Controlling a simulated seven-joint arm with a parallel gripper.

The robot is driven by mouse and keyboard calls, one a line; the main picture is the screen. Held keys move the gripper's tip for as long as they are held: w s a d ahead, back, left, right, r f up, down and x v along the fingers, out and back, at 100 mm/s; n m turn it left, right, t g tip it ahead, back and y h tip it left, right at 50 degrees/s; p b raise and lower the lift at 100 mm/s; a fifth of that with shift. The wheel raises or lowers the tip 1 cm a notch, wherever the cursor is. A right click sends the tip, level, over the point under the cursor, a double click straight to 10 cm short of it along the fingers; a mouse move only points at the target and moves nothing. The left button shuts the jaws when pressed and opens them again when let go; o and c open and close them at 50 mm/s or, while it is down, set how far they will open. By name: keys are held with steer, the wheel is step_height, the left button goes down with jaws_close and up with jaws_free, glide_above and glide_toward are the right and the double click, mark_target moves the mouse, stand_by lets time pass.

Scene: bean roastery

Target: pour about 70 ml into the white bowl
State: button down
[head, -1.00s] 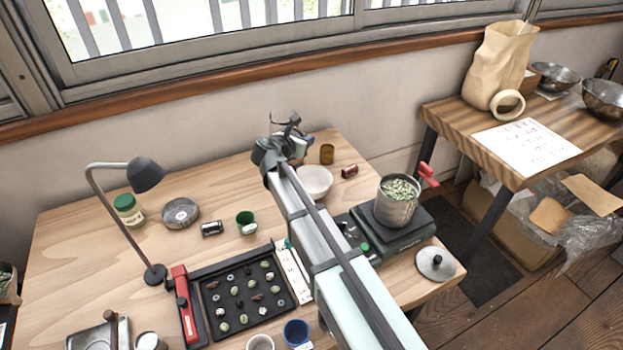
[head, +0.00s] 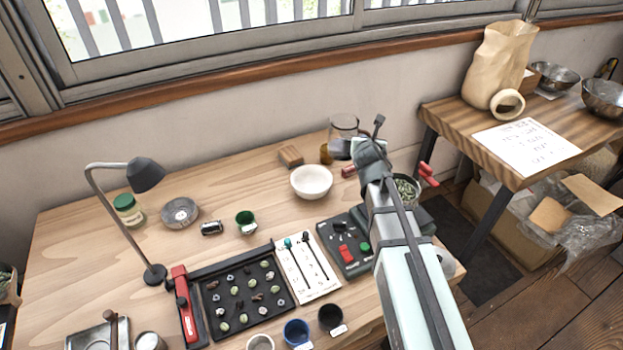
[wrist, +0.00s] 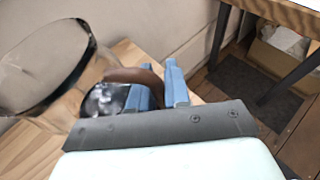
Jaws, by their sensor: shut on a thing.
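The white bowl (head: 311,181) stands upright on the wooden table, left of my arm in the head view. Its visible inside looks white and I see no contents. My gripper (head: 350,149) is behind and to the right of the bowl, near the table's back edge. In the wrist view my gripper's blue fingers (wrist: 157,82) are shut on the brown handle of a clear glass vessel (wrist: 38,65). The vessel also shows in the head view (head: 343,123), apart from the bowl and looking roughly upright. I cannot make out how much it holds.
A wooden block (head: 291,156) and an amber jar (head: 325,153) stand behind the bowl. A red tin (head: 348,170) lies right of it. A pot of green beans (head: 405,188) on the scale is partly hidden by my arm.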

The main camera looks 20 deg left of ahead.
mark_target(346, 144)
steer(key=shift+d+r, duration=0.25)
steer(key=shift+d, duration=0.55)
steer(key=shift+d+r, duration=0.3)
steer(key=shift+d, duration=0.45)
steer(key=shift+d+r, duration=0.25)
steer(key=shift+d, duration=0.55)
steer(key=shift+s, duration=0.1)
steer(key=s+a+f+n+t+h, duration=0.1)
steer(key=s+a+n+t, duration=0.3)
steer(key=n, duration=0.7)
steer(key=shift+a+f+t+h, duration=0.45)
steer(key=shift+a+t, duration=0.75)
steer(key=shift+a, duration=0.6)
steer(key=shift+s+a+r+n, duration=0.1)
steer(key=shift+s+r+n, duration=0.05)
steer(key=shift+n, duration=0.15)
steer(key=shift+s+a+r+n+t+y, duration=0.1)
steer(key=shift+s+a+r+n+t, duration=0.1)
steer(key=shift+s+a+n, duration=0.15)
steer(key=shift+s+a+r+n+t+y, duration=0.15)
steer(key=shift+a+r+n, duration=0.1)
steer(key=shift+a, duration=0.25)
steer(key=shift+s+a+r+n+t+y, duration=0.1)
steer(key=shift+s+a+r+n+t, duration=0.1)
steer(key=shift+a+n, duration=0.15)
steer(key=shift+a, duration=0.1)
